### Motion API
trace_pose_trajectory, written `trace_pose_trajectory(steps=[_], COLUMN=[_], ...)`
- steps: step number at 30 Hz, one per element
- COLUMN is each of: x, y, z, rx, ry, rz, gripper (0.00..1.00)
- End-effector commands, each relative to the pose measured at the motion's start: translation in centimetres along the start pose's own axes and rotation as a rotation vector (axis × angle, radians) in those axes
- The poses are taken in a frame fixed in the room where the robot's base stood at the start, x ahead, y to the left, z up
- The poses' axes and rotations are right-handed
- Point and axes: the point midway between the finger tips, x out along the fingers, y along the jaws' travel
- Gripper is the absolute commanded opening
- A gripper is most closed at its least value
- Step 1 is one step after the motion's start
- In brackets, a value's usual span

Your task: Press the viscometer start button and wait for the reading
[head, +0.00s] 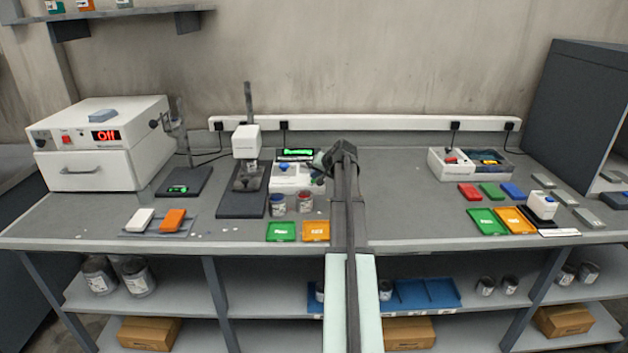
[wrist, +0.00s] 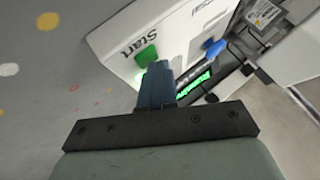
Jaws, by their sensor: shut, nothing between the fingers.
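The viscometer unit is a white box (head: 290,180) with a blue knob and a lit green display (head: 297,153) behind it, at mid-bench in the head view. In the wrist view its white face (wrist: 185,35) carries the word "Start" beside a green button (wrist: 146,55), with a blue knob (wrist: 213,47) farther right. My gripper (wrist: 157,72) is shut and empty, its tips right by the green button; I cannot tell whether they touch it. A display with green text (wrist: 192,84) is partly behind the fingers, its text too small to read.
A stand with a white head (head: 247,142) is left of the box. Small paint cans (head: 278,205) and green and orange trays (head: 281,231) are in front. A white oven (head: 95,150) reads "Off" at the left.

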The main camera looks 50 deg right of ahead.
Motion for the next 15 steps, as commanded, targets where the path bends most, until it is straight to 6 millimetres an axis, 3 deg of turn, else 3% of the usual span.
trace_pose_trajectory(steps=[15], x=[-1.2], y=[-0.8], z=[-0.9], rx=[0.0], ry=[0.0], rz=[0.001], gripper=[0.0])
